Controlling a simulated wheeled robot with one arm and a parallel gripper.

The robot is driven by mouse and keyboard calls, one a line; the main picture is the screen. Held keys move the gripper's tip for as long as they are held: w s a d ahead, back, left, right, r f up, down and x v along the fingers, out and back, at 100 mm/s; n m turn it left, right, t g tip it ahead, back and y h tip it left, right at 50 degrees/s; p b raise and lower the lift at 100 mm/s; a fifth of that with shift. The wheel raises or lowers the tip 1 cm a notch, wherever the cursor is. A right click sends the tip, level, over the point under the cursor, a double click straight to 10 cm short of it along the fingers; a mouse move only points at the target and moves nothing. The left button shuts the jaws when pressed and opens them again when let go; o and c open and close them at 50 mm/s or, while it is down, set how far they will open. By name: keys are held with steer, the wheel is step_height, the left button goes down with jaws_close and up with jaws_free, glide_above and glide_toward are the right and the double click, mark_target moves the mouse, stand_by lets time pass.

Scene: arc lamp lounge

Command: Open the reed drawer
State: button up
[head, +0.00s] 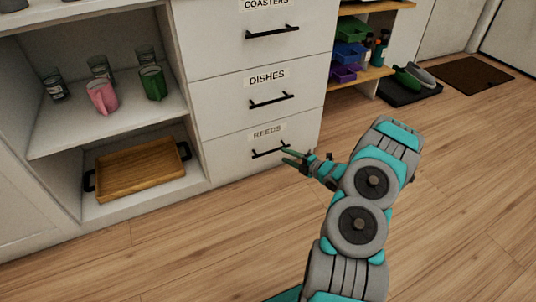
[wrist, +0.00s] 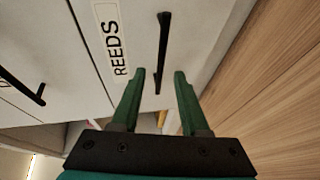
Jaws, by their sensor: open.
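The reed drawer (head: 235,158) is the bottom drawer of the white cabinet, labelled REEDS, and its front sits flush with the drawers above. Its black bar handle (head: 268,153) runs across the front. My gripper (head: 285,156) is open at the right end of this handle. In the wrist view, the handle (wrist: 163,40) runs lengthwise and its lower end shows between my two green fingers (wrist: 160,73). Neither finger is visibly closed on it. I cannot tell whether the fingertips touch the handle or drawer front.
The dishes drawer (head: 230,103) and coasters drawer (head: 220,45) above look shut. Open shelves at left hold a pink cup (head: 102,96), a green cup (head: 152,83), several glasses and a wooden tray (head: 135,172). The wooden floor (head: 220,240) before the drawers is clear except for my arm.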

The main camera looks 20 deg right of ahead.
mark_target(273, 150)
steer(key=shift+b+x, duration=0.5)
steer(key=shift+x, duration=3.3)
steer(key=shift+s+a+f, duration=0.1)
steer(key=shift+a, duration=0.1)
steer(key=shift+c, duration=0.4)
jaws_close()
